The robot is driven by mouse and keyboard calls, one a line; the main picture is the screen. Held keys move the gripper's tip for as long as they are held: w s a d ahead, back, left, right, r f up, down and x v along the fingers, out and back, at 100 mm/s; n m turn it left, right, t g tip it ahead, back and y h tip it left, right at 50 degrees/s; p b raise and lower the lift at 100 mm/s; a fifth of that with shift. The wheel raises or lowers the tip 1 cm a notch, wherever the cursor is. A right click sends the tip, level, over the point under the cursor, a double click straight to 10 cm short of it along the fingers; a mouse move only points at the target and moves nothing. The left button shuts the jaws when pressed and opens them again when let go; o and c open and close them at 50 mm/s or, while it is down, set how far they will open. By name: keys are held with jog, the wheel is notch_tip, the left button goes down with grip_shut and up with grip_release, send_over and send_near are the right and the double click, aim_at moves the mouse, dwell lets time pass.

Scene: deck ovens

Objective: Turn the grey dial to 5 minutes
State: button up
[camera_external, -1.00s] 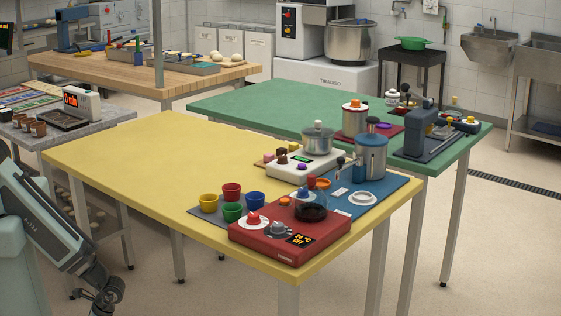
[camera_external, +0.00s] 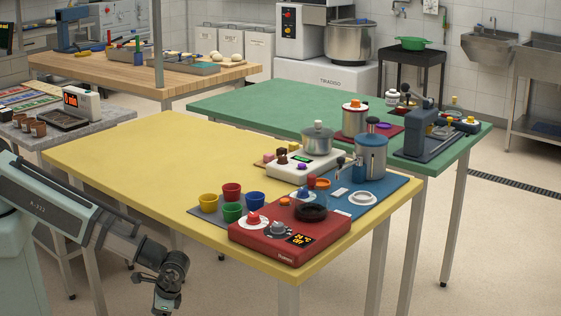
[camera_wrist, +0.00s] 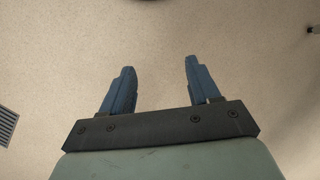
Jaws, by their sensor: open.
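The grey dial (camera_external: 278,229) sits on the front left of the red appliance (camera_external: 268,249) on the yellow table, just right of a red dial (camera_external: 253,219) on a white disc. Its setting is too small to read. A small display (camera_external: 299,239) with orange text is beside it. My gripper is open and empty in the wrist view (camera_wrist: 159,66), its two blue fingers apart over bare floor. In the external view my wrist hangs low at the bottom left, away from the table's front edge and well left of the dial; the fingertips are not clear there.
Several coloured cups (camera_external: 232,193) stand left of the red appliance. Behind are a blue mat (camera_external: 392,186), a steel pot (camera_external: 371,160) and a white appliance (camera_external: 290,172). The yellow table's left half (camera_external: 130,155) is clear.

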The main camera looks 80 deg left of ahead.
jog(key=w+d+r+t, duration=0.1)
jog(key=w+d+r, duration=0.5)
jog(key=w+r, duration=0.35)
notch_tip(320, 180, up, 38)
jog(key=r+n+t+h, duration=0.1)
jog(key=n+t+h, duration=0.1)
jog(key=n+t, duration=0.15)
send_over(278, 223)
jog(key=shift+n, duration=0.25)
notch_tip(278, 223, down, 14)
jog(key=shift+d+f, duration=0.1)
jog(key=shift+d, duration=0.05)
jog(key=shift+c, duration=0.4)
jog(key=c, duration=0.9)
jog(key=shift+c, duration=0.2)
